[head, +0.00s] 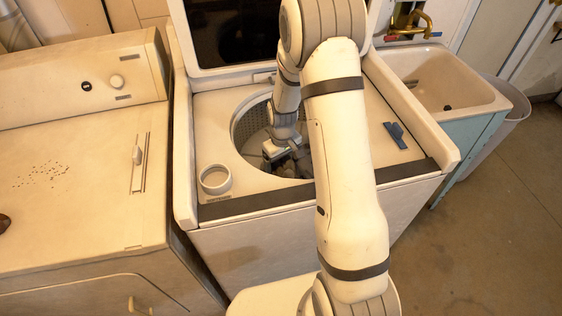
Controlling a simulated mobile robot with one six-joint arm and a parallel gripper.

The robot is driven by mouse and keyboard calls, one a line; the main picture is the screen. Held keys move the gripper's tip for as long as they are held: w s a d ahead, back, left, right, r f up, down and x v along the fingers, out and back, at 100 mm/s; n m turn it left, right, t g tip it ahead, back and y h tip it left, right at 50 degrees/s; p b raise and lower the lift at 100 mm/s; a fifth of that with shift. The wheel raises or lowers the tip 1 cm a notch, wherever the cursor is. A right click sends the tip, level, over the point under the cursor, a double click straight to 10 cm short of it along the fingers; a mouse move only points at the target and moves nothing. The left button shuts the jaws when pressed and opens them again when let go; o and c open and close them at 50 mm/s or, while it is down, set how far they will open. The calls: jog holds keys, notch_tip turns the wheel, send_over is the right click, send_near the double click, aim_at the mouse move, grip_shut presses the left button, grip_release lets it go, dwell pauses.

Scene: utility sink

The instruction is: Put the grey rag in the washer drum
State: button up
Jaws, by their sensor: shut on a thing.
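The washer drum (246,122) is a round metal tub with holes in its wall, seen through the opening in the washer top. My gripper (283,154) reaches down inside the opening and is shut on the grey rag (290,168), a dark grey crumpled shape at the fingers. The rag is within the drum's mouth. My forearm hides the right part of the opening. I cannot tell whether the rag touches the drum floor.
The washer lid (228,30) stands open behind the drum. A white round cup (215,180) sits at the front left of the washer top, and a blue brush-like tool (396,135) lies at the right. A dryer (75,190) stands left, a sink (445,80) right.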

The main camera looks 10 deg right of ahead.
aim_at(282, 165)
jog(key=o, duration=0.9)
notch_tip(282, 165, up, 12)
jog(key=s+r+m+t, duration=0.1)
jog(key=s+r, duration=0.3)
jog(key=s, duration=0.3)
jog(key=s+r+m, duration=0.1)
jog(key=s+r, duration=0.4)
jog(key=s, duration=0.3)
jog(key=s+r+m+t, duration=0.1)
jog(key=s+r+m, duration=0.1)
jog(key=s+r, duration=0.3)
jog(key=shift+s+t, duration=0.3)
jog(key=shift+s, duration=1)
